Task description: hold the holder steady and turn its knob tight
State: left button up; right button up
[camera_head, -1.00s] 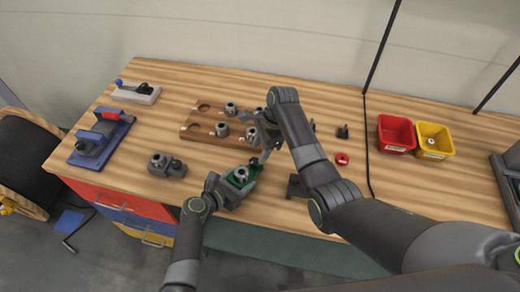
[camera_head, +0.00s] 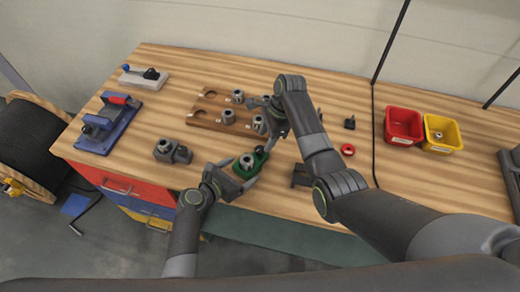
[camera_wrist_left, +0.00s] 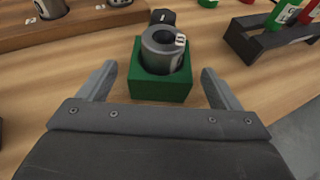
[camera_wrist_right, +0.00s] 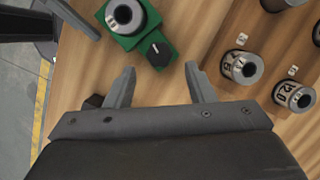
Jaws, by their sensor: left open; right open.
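The green holder (camera_head: 240,171) stands near the table's front edge with a grey metal collar (camera_wrist_left: 163,52) upright in it. In the left wrist view the green block (camera_wrist_left: 160,87) lies between the spread fingers of my left gripper (camera_wrist_left: 158,78), with a visible gap on each side. The black knob (camera_wrist_right: 158,53) is on the side of the holder facing the right gripper. My right gripper (camera_wrist_right: 160,75) is open and empty. Its fingertips are just short of the knob, which lies roughly in line with the gap between them. In the head view the right arm partly hides this area.
A wooden rack (camera_head: 208,118) with several grey collars stands just behind the holder. A grey block (camera_head: 172,151) is to the left, a blue fixture (camera_head: 105,125) further left. A red ring (camera_head: 347,149), a red bin (camera_head: 403,125) and a yellow bin (camera_head: 441,133) are to the right.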

pick_arm(q)
jog(key=v, duration=0.9)
jog(key=shift+s, duration=0.2)
jog(key=shift+a, duration=0.1)
